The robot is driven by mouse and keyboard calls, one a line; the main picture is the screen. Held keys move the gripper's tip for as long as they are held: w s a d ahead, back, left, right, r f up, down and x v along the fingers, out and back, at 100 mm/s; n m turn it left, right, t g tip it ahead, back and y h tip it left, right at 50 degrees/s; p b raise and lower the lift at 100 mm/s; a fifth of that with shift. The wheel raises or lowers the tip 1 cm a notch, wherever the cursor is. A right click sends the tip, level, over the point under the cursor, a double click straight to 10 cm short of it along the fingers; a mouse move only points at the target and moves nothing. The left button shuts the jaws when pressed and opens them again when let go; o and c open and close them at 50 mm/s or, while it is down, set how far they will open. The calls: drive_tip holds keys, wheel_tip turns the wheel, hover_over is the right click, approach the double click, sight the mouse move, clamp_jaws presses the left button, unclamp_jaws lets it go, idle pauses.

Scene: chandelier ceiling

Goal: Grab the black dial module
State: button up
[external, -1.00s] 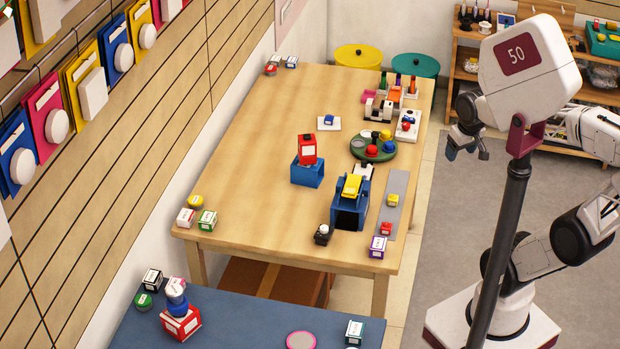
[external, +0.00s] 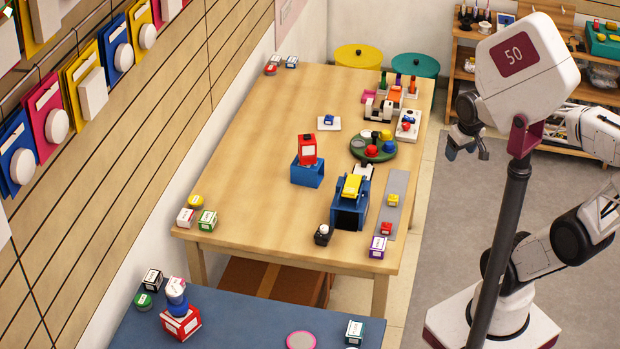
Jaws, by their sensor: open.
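A small black block with a round knob-like top (external: 323,235), which looks like the black dial module, sits on the wooden table (external: 250,160) near its front edge. It stands left of and in front of a blue open-fronted box (external: 349,212). Its fine detail is too small to tell. My gripper (external: 467,151) is open and empty. It hangs above the floor to the right of the table's far half, well apart from the black block.
A green round tray (external: 357,155) with coloured knobs, a blue block with a red box (external: 307,148) on it, and a grey strip (external: 397,185) stand on the table. A dark signpost (external: 503,230) rises in front of my arm. The table's left middle is clear.

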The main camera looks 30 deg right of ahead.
drive_tip(key=o, duration=0.5)
drive_tip(key=shift+o, duration=0.2)
drive_tip(key=f+n, duration=0.1)
drive_tip(key=n+t+h, duration=0.5)
drive_tip(key=n+t, duration=0.2)
drive_tip(key=n, duration=1.8)
hover_over(324, 236)
drive_tip(key=s+d, duration=0.3)
drive_tip(key=d, duration=0.9)
wheel_tip(324, 236, down, 18)
drive_tip(key=a+f+n+t+y, duration=0.1)
drive_tip(key=a+f+n, duration=0.1)
drive_tip(key=a+n, duration=0.1)
drive_tip(key=s+a+f+n+t+y, duration=0.1)
drive_tip(key=a+f+n, duration=0.1)
drive_tip(key=a, duration=0.3)
drive_tip(key=s+a+f+n+t+y, duration=0.1)
drive_tip(key=a+f+n, duration=0.2)
drive_tip(key=a, duration=0.1)
drive_tip(key=shift+s+f+n+t, duration=0.2)
drive_tip(key=shift+f+n+t, duration=0.1)
drive_tip(key=shift+f+t, duration=0.1)
